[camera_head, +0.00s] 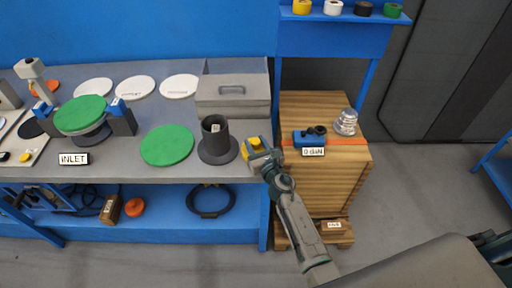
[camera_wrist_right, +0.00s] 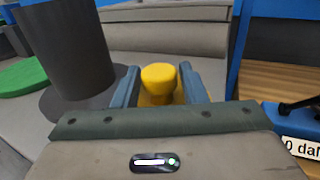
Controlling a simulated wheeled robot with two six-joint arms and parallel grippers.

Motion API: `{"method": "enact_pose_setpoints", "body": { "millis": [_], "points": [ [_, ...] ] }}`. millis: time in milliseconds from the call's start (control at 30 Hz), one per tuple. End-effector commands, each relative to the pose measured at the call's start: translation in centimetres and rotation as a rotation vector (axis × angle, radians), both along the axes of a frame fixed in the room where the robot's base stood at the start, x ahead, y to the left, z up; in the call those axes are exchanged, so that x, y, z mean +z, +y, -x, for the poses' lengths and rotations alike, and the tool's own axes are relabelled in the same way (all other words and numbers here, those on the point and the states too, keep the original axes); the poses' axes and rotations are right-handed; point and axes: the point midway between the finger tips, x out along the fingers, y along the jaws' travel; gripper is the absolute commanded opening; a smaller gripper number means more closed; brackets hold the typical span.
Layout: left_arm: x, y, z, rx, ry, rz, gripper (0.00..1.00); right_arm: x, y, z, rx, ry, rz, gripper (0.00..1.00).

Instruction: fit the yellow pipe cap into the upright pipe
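The dark grey upright pipe (camera_head: 216,136) stands on its round flange on the grey bench, open end up, with a small pale label inside. It also shows at the left of the right wrist view (camera_wrist_right: 68,45). The yellow pipe cap (camera_head: 246,149) sits at the bench's right front edge, right of the pipe. In the right wrist view the cap (camera_wrist_right: 158,80) stands between the two fingers of my right gripper (camera_wrist_right: 160,88). The fingers are apart on either side of it; a firm hold does not show. My left gripper is not seen.
A grey lidded box (camera_head: 232,98) stands behind the pipe. A green disc (camera_head: 167,145) lies left of it, and white discs (camera_head: 135,88) lie farther back. A wooden crate (camera_head: 325,180) with a blue fitting (camera_head: 309,138) and a silver part (camera_head: 346,122) stands to the right.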

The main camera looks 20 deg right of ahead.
Motion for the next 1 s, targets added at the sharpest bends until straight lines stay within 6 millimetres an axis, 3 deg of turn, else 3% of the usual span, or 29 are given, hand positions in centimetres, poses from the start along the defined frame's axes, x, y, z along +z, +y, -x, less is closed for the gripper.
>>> {"method": "enact_pose_setpoints", "body": {
  "millis": [33,167,567,900,1000],
  "points": [
    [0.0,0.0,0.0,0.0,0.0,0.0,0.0,0.0,0.0,0.0,0.0,0.0,0.0,0.28],
    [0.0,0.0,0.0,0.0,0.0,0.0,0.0,0.0,0.0,0.0,0.0,0.0,0.0,0.05],
    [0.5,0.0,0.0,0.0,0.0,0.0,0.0,0.6,0.0,0.0,0.0,0.0,0.0,0.05],
    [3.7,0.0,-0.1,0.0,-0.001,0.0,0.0,4.1,0.0,0.0,0.0,-0.001,0.001,0.05],
    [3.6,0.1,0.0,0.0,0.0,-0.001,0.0,3.7,-0.3,2.0,0.0,0.003,0.0,0.05]
  ]
}}
